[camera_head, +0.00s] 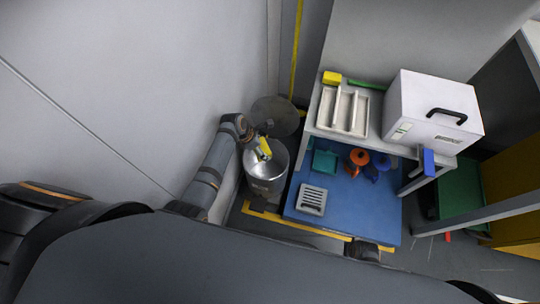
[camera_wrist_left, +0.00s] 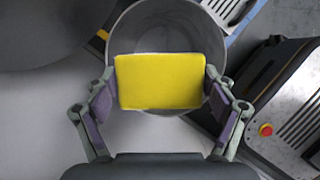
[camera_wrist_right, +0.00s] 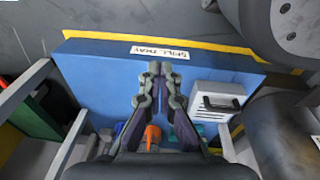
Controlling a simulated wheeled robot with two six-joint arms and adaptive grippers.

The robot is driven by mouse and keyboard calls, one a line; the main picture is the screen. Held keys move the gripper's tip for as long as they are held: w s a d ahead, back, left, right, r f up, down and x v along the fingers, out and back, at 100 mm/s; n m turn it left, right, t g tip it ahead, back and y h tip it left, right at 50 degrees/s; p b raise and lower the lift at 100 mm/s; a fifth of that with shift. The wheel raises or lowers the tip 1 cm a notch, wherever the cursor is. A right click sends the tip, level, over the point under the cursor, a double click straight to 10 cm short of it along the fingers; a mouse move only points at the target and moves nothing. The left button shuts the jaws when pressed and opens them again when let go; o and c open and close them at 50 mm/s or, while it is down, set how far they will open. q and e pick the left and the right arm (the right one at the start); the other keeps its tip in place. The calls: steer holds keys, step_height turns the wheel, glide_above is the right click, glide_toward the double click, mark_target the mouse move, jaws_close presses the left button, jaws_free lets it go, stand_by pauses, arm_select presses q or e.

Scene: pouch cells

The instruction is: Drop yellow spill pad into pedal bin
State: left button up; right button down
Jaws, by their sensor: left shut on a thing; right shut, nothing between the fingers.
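The yellow spill pad (camera_wrist_left: 160,81) is held flat between the two fingers of my left gripper (camera_wrist_left: 160,88), which is shut on it. In the left wrist view the pad covers part of the mouth of the pedal bin (camera_wrist_left: 205,40). In the head view the pad (camera_head: 265,147) shows small at my left gripper (camera_head: 262,141), over the round open top of the metal bin (camera_head: 264,184). The bin's lid (camera_head: 275,115) is raised behind it. My right gripper (camera_wrist_right: 160,92) is shut and empty above the blue spill tray (camera_wrist_right: 95,75).
Right of the bin, the blue tray holds a grey slatted block (camera_head: 312,199), a teal item (camera_head: 325,161) and an orange item (camera_head: 359,157). A shelf above bears a compartment tray (camera_head: 343,110), a yellow block (camera_head: 332,78) and a white box (camera_head: 432,107). The wall is close on the left.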

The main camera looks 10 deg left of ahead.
arm_select(q)
steer(key=shift+s+f+b, duration=0.1)
steer(key=shift+f+b, duration=0.1)
steer(key=shift+b, duration=0.1)
step_height(320, 180, down, 3)
steer(key=b, duration=0.3)
steer(key=shift+r, duration=0.2)
steer(key=shift+f+b, duration=1.45)
steer(key=shift+b, duration=0.4)
arm_select(e)
steer(key=w+a+r, duration=0.2)
steer(key=r, duration=0.6)
steer(key=w+a+r+y, duration=0.1)
steer(key=w+a+r, duration=0.1)
steer(key=r, duration=0.6)
steer(key=shift+a+r, duration=0.35)
steer(key=shift+a, duration=0.2)
arm_select(q)
steer(key=o, duration=1)
steer(key=shift+r, duration=0.1)
